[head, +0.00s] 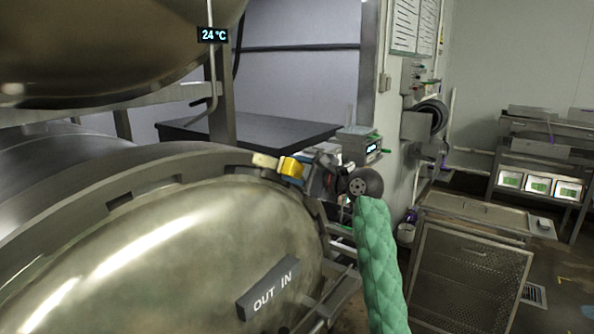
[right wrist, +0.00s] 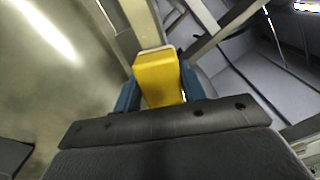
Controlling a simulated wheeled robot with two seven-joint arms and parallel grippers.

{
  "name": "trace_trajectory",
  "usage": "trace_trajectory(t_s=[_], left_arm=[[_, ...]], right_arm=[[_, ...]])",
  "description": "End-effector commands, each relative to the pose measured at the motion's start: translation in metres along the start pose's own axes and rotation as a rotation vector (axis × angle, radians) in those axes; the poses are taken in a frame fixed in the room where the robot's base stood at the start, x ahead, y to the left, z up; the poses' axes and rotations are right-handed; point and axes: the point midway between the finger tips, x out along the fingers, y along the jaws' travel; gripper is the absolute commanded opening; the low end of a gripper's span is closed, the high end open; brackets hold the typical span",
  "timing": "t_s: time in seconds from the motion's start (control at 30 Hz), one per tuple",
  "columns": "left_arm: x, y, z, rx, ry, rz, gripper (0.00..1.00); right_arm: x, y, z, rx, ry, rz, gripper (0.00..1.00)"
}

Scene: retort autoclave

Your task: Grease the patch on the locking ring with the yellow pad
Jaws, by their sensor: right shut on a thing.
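The yellow pad (head: 291,167) is held at the upper right of the round door, with a pale cream end toward the locking ring (head: 205,163). My right gripper (head: 306,172) is shut on it. In the right wrist view the pad (right wrist: 160,80) sits between my blue fingers (right wrist: 158,88), its cream end against or very close to the ring's edge. I cannot tell whether it touches. The patch cannot be made out apart from the pad's end. My left gripper is out of view.
The domed door (head: 170,260) with an "OUT IN" block (head: 268,290) fills the lower left. A second vessel (head: 110,45) hangs above. A dark table (head: 250,130) stands behind, and a mesh-sided cart (head: 470,270) stands to the right.

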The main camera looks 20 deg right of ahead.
Motion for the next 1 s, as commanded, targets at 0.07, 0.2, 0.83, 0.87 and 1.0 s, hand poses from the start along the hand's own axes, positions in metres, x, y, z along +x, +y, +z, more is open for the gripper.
trace_trajectory(t_s=[0.07, 0.2, 0.83, 0.87, 1.0], left_arm=[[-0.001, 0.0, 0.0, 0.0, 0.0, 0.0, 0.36], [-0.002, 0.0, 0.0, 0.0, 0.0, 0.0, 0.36], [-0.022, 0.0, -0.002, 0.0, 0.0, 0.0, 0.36], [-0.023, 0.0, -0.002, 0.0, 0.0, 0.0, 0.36], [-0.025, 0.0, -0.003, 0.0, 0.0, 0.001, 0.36]], right_arm=[[0.001, 0.0, 0.0, 0.0, 0.0, 0.0, 0.23], [0.004, 0.0, 0.0, 0.0, 0.0, 0.0, 0.23], [0.005, 0.0, 0.02, 0.0, -0.001, 0.001, 0.23], [0.005, 0.001, 0.023, 0.0, 0.0, 0.001, 0.23], [0.005, 0.003, 0.032, -0.001, 0.0, 0.001, 0.23]])
